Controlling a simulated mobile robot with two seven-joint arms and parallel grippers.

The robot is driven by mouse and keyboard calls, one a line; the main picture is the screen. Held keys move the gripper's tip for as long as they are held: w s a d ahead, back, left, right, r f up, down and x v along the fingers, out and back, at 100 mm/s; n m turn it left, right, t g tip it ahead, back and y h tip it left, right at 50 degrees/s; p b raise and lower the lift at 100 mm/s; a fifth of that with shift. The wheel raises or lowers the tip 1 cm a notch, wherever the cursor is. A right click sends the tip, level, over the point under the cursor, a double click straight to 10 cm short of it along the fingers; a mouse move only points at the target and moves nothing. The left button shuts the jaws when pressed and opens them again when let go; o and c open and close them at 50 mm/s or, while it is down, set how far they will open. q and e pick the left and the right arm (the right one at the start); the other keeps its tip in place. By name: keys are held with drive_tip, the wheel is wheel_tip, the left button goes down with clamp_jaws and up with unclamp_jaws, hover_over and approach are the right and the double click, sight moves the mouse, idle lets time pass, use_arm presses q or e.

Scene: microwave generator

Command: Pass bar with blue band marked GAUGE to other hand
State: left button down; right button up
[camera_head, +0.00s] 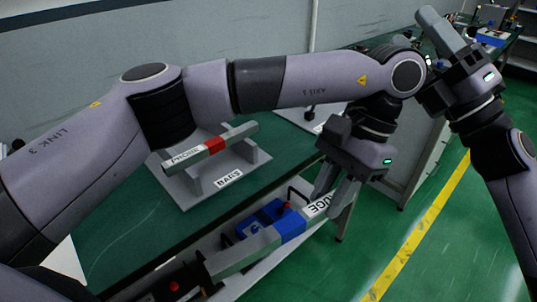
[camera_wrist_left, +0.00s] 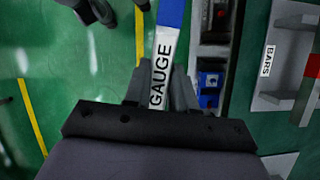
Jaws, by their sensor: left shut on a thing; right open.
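The grey bar with a blue band and a white GAUGE label (camera_head: 262,243) slants up to the right in the head view, above the green table's front edge. My left gripper (camera_head: 332,198) is shut on its labelled end. In the left wrist view the GAUGE bar (camera_wrist_left: 160,75) runs away between the left fingers (camera_wrist_left: 160,88), its blue band at the top edge. My right gripper (camera_head: 438,50) is open and empty at the upper right of the head view, apart from the bar. Its fingertips are only partly clear.
A blue fixture (camera_head: 262,217) lies behind the held bar. Open green floor with a yellow line (camera_head: 415,238) is at right.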

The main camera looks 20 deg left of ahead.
drive_tip(key=s+a+r+n+g+y, duration=0.2)
drive_tip(key=s+a+r+n+g, duration=0.15)
drive_tip(key=r+n+g, duration=0.65)
drive_tip(key=s+a+f+n+g+h, duration=0.4)
drive_tip(key=s+a+n+g+h, duration=0.1)
drive_tip(key=s+a+n, duration=0.25)
drive_tip(key=s+a+f+n+g+h, duration=0.45)
drive_tip(key=s+a+n, duration=0.25)
drive_tip(key=s, duration=0.2)
drive_tip(key=s+a+f+n+h, duration=0.1)
drive_tip(key=s+f+n+h, duration=0.4)
drive_tip(key=s+f+h, duration=0.2)
drive_tip(key=n+t+h, duration=0.1)
drive_tip(key=t+h, duration=0.6)
hover_over(268, 233)
wheel_tip(268, 233, down, 3)
wheel_tip(268, 233, down, 12)
drive_tip(key=shift+r, duration=0.1)
